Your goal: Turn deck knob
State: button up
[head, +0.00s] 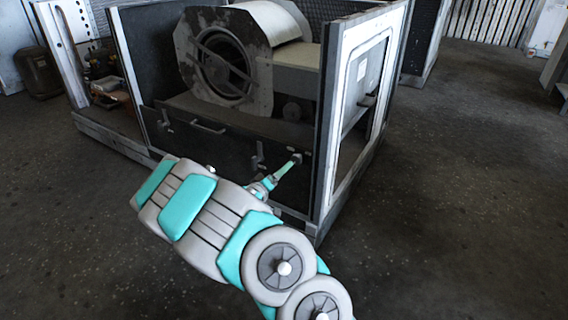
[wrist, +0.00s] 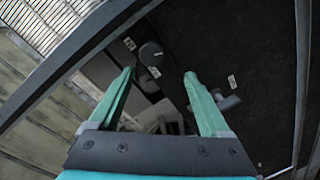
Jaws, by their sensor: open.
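A dark round knob (wrist: 150,52) sits on the black front panel, with small white labels beside it. In the wrist view it lies just beyond my open fingertips, between their lines. My gripper (wrist: 158,74) has two teal fingers spread apart with nothing held between them. In the head view my gripper (head: 293,162) reaches the right part of the black panel (head: 225,150), close to its right corner post. The fingers hide most of the knob there, and I cannot tell whether they touch it.
Another dark handle (wrist: 229,101) is beside the right finger in the wrist view. The panel also carries a bar handle (head: 208,127) and a latch (head: 258,155). The blower housing (head: 225,60) stands behind the panel. A pale side frame (head: 360,100) bounds the right. The floor at right is clear.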

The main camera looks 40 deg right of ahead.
aim_at(295, 160)
jog(key=shift+h, duration=0.8)
jog(key=shift+s+d+x, duration=0.1)
jog(key=shift+s+x, duration=0.05)
jog(key=shift+x, duration=1.1)
jog(key=shift+s+d+x, duration=0.1)
jog(key=shift+s+x, duration=0.05)
jog(key=shift+x, duration=1.1)
jog(key=shift+s+x, duration=0.15)
jog(key=shift+x, duration=1.05)
jog(key=shift+f, duration=0.1)
grip_shut()
